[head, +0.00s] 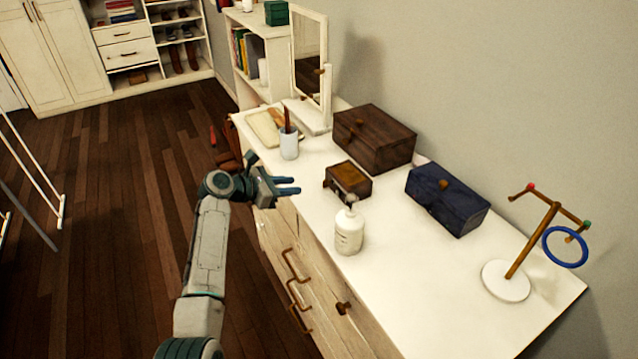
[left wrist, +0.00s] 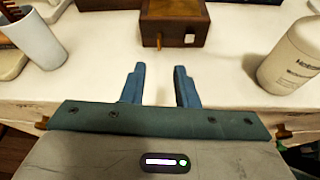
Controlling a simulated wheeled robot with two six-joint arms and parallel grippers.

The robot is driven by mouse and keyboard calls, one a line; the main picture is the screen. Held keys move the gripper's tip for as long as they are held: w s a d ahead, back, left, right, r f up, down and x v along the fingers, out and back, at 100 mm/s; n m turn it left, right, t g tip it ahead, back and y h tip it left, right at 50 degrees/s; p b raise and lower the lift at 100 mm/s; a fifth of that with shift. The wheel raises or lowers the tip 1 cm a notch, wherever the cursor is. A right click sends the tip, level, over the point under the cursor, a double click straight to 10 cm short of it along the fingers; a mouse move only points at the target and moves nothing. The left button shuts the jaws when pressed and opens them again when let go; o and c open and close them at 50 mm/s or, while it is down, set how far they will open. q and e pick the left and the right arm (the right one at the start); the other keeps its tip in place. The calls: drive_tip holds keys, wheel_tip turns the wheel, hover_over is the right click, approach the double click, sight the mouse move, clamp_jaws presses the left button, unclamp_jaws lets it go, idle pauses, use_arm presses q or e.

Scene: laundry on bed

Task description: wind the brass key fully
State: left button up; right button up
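A small brown wooden box (head: 348,180) stands on the white dresser top, and its near side also shows in the left wrist view (left wrist: 172,22). A small brass-coloured piece, perhaps the key (left wrist: 159,40), sticks out of the box's near face. A small pale piece (left wrist: 189,38) shows beside it. My left gripper (head: 289,185) is at the dresser's front edge, left of the box and apart from it. In the left wrist view its two blue fingers (left wrist: 160,85) are spread with nothing between them, pointing toward the box. My right gripper is out of view.
A white bottle (head: 349,230) stands in front of the box, to the right of my left gripper's path. A cup with a brush (head: 289,145) stands to the left. Behind are a dark wooden chest (head: 374,138) and a navy box (head: 446,199). A jewellery stand (head: 528,245) is at right.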

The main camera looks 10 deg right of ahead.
sight(323, 184)
use_arm(q)
drive_tip(key=x, duration=1)
drive_tip(key=shift+w+d+f, duration=0.1)
drive_tip(key=shift+d+f, duration=0.1)
drive_tip(key=shift+c, duration=0.5)
